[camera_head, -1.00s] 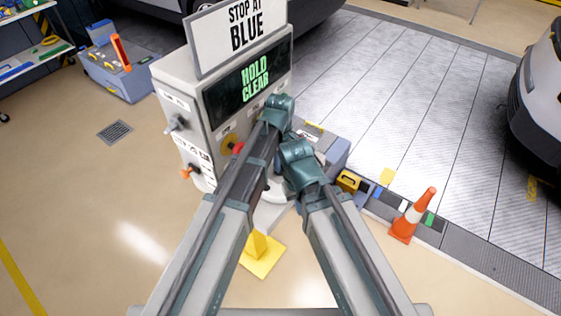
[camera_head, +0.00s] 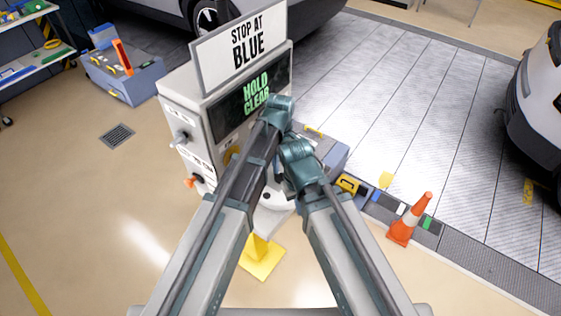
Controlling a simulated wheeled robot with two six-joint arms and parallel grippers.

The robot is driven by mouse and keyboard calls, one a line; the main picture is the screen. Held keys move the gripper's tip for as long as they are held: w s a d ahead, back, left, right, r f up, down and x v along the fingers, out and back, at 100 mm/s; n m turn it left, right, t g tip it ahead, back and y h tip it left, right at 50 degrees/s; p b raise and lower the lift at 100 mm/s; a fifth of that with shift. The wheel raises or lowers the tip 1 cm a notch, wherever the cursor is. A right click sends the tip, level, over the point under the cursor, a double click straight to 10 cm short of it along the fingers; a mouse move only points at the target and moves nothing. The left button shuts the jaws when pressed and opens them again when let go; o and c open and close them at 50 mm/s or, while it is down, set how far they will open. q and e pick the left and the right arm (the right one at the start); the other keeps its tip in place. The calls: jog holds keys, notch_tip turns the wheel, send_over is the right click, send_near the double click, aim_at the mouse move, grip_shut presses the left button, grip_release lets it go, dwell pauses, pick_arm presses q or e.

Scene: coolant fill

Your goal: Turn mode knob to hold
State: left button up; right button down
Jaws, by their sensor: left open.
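The grey machine cabinet (camera_head: 185,95) stands ahead of my arms, its lit screen (camera_head: 236,102) reading "HOLD CLEAR" in green. A grey knob or lever (camera_head: 182,136) sticks out of its left face. An orange-ended knob (camera_head: 192,181) is below it. I cannot tell which is the mode knob, as the labels are too small to read. A yellow round plate (camera_head: 231,153) on the front is partly hidden by my left arm. My left arm's upper joint (camera_head: 278,110) is in front of the cabinet; its open gripper is mostly hidden behind the arm. My right gripper is hidden.
A "STOP AT BLUE" sign (camera_head: 243,42) tops the cabinet. A yellow stand (camera_head: 261,260) is on the floor between my arms. An orange cone (camera_head: 410,220) is at right. A grey toolbox (camera_head: 128,82) is behind left. The floor left of the cabinet is clear except for a drain (camera_head: 117,135).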

pick_arm(q)
notch_tip(320, 180, up, 9)
jog(key=p, duration=0.8)
pick_arm(e)
notch_tip(320, 180, up, 9)
